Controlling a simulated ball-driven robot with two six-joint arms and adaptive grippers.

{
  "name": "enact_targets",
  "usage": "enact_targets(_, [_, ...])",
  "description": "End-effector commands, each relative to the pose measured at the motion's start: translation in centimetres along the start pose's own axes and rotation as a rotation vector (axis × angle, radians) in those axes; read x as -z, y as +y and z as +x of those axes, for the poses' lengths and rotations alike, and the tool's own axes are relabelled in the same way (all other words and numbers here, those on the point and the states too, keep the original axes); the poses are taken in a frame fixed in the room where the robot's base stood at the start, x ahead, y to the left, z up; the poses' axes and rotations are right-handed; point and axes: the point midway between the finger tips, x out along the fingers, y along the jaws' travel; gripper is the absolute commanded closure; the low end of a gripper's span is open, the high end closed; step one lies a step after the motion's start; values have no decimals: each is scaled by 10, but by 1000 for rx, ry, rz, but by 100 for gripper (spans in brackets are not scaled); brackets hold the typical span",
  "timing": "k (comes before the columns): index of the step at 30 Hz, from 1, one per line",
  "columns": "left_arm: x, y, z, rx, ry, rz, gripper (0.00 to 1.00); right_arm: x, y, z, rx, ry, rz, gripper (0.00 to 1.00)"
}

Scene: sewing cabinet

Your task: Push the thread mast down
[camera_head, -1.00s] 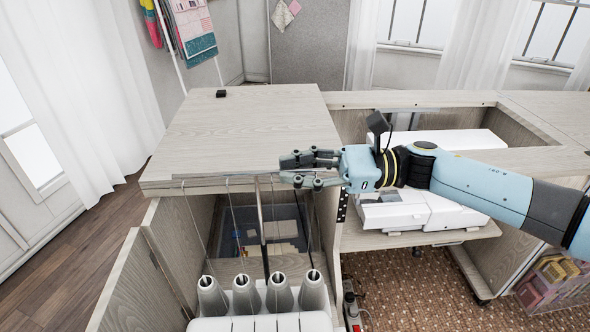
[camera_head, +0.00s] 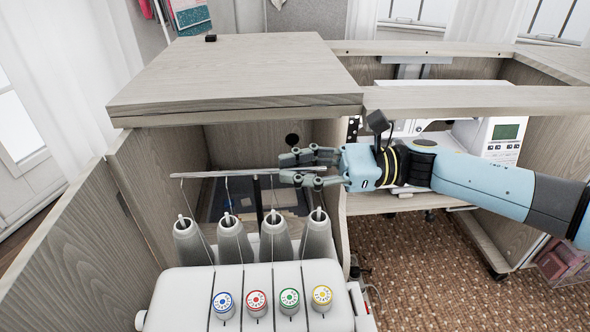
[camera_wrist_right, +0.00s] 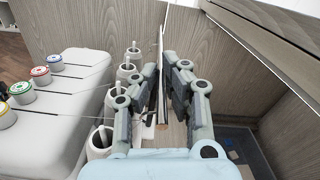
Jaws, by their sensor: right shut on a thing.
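The thread mast's thin grey crossbar (camera_head: 222,174) stands level behind the cones of a white overlock machine (camera_head: 178,292), on a dark upright post (camera_head: 257,201). Threads run from it down to the cones. My right gripper (camera_head: 286,168) reaches in from the right and is shut on the crossbar's right part, with fingers above and below it. In the right wrist view, the bar (camera_wrist_right: 161,52) runs between the two fingers (camera_wrist_right: 167,88). The crossbar is below the cabinet top's front edge, a little above the cone tips. My left gripper is out of view.
The wooden cabinet top (camera_head: 230,75) overhangs behind the mast. An open cabinet door (camera_head: 75,235) stands at the left. Grey thread cones (camera_head: 234,240) stand close under the bar. A white sewing machine (camera_head: 490,137) sits to the right, behind my arm.

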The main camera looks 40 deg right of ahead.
Motion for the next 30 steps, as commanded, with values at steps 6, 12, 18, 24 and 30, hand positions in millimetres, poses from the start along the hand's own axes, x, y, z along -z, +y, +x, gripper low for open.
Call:
enact_targets(6, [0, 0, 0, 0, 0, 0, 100, 6, 2, -2, 1, 14, 5, 100])
enact_targets(12, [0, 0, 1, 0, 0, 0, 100, 8, 3, -3, 2, 17, 6, 76])
enact_targets(18, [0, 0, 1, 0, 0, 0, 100, 8, 3, -3, 3, 18, 7, 68])
enact_targets(24, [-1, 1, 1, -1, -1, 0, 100, 9, 3, -3, 2, 19, 8, 68])
enact_targets(30, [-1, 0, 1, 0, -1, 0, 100, 10, 4, -21, -1, 23, 10, 68])
